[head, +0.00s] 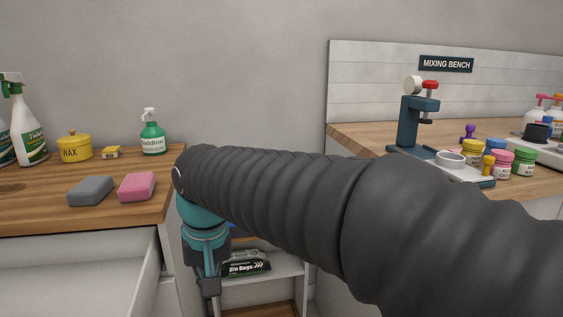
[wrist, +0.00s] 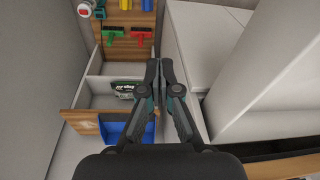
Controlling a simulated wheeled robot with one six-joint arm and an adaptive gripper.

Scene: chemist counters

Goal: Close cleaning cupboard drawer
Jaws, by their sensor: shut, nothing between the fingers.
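The open drawer shows in the wrist view with white walls (wrist: 103,70) and a wood-coloured front (wrist: 84,121). A pack of bin bags (wrist: 123,89) lies in it, and a blue item (wrist: 113,130) shows near the front. In the head view, part of the white drawer (head: 289,268) shows beyond my gripper with the bin bags (head: 246,263). My gripper (head: 210,287) points down, shut and empty. In the wrist view its fingertips (wrist: 158,68) appear over the drawer's right side; whether they touch it I cannot tell.
A wooden-topped counter (head: 40,212) at left bears bottles, a wax tin (head: 75,147) and two sponges. A white drawer (head: 75,272) under it also appears open. The mixing bench (head: 350,135) stands at right.

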